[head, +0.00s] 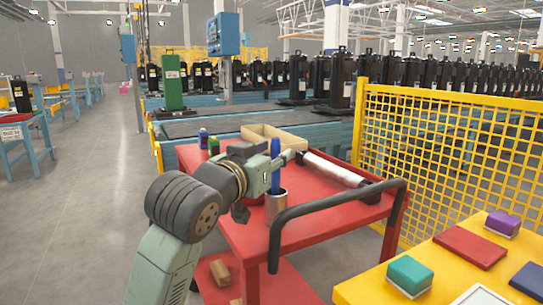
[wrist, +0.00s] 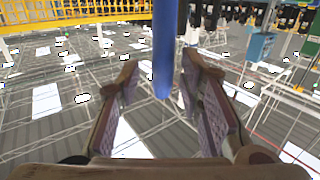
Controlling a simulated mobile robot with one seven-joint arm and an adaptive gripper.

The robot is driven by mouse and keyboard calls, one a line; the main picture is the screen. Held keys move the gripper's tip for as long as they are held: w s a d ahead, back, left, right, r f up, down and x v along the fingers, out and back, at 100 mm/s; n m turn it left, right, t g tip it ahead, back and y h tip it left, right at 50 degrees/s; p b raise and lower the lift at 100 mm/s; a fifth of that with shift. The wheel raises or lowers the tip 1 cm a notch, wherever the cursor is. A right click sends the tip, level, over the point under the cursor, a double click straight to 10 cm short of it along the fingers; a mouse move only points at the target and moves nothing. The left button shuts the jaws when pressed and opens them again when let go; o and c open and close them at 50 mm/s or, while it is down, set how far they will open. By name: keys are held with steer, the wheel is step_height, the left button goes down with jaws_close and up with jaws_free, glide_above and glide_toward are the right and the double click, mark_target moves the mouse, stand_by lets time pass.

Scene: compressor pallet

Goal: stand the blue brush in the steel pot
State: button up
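The blue brush (head: 275,174) is upright at the steel pot (head: 277,208), its lower end at the pot's mouth. I cannot see how deep it reaches. The pot stands on the red cart (head: 308,199) near its front edge. My gripper (head: 276,164) is at the upper part of the brush. In the wrist view, which is upside down, the blue brush (wrist: 164,50) lies between my two fingers (wrist: 160,72). A gap shows on each side of it, so the fingers are open and seem not to touch it.
The cart also holds a wooden tray (head: 290,139), a wrapped roll (head: 335,168) and small bottles (head: 204,139). Its black handle (head: 330,207) rises right of the pot. A yellow table (head: 420,275) with several blocks is at lower right. A yellow mesh fence (head: 445,150) stands behind.

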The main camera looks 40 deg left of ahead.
steer(key=shift+o, duration=0.3)
steer(key=v, duration=1.2)
stand_by(0.7)
